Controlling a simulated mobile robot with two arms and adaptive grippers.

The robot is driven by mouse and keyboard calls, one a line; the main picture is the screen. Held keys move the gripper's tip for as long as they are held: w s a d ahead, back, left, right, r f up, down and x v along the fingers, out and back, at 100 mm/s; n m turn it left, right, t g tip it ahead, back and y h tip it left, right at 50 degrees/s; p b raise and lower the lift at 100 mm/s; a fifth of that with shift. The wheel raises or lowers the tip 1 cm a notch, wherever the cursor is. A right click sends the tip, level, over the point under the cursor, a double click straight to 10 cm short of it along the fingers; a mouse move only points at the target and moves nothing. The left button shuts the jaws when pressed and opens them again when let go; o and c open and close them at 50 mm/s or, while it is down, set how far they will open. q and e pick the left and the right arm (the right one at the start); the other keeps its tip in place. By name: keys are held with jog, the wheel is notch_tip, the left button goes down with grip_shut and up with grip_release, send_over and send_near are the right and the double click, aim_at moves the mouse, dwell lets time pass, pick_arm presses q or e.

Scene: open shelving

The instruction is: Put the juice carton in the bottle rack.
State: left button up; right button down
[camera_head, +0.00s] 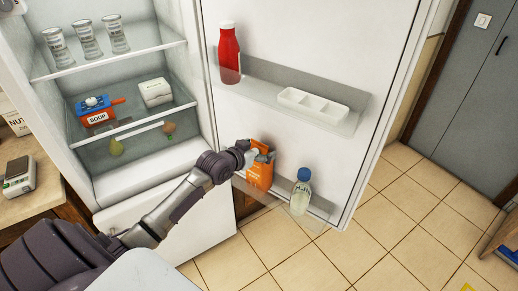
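The orange juice carton (258,179) is upright at the left part of the bottle rack (318,212), low on the inside of the open fridge door. I cannot tell whether its base rests on the rack floor. My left gripper (262,155) is at the top of the carton, its fingers closed around it and partly covering it. A milk bottle (301,194) with a blue cap stands in the rack to the right of the carton. My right gripper is not in view.
The upper door shelf holds a red bottle (229,54) and a white divided tray (313,105).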

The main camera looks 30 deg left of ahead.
pick_arm(q)
jog(key=b+v, duration=0.1)
jog(key=v, duration=1.1)
jog(key=s+a+f+n+g+y, duration=0.1)
jog(key=s+f+g, duration=0.3)
jog(key=f, duration=1.3)
jog(key=s+a+f+n+g+y, duration=0.15)
jog(key=s+f, duration=0.55)
jog(key=f, duration=1)
jog(key=s+d+f+m+g, duration=0.1)
jog(key=s+d+f, duration=0.4)
jog(key=s, duration=0.5)
jog(key=s+d+f+m+g+h, duration=0.1)
jog(key=s+d+f+m+g, duration=0.1)
jog(key=s+d+f, duration=0.4)
jog(key=s+d+f+m+g+h, duration=0.1)
jog(key=s+d+f+g, duration=0.3)
jog(key=s+f, duration=0.6)
jog(key=s+d, duration=0.2)
jog(key=s, duration=0.2)
jog(key=shift+s+f, duration=0.2)
jog(key=shift+s, duration=0.15)
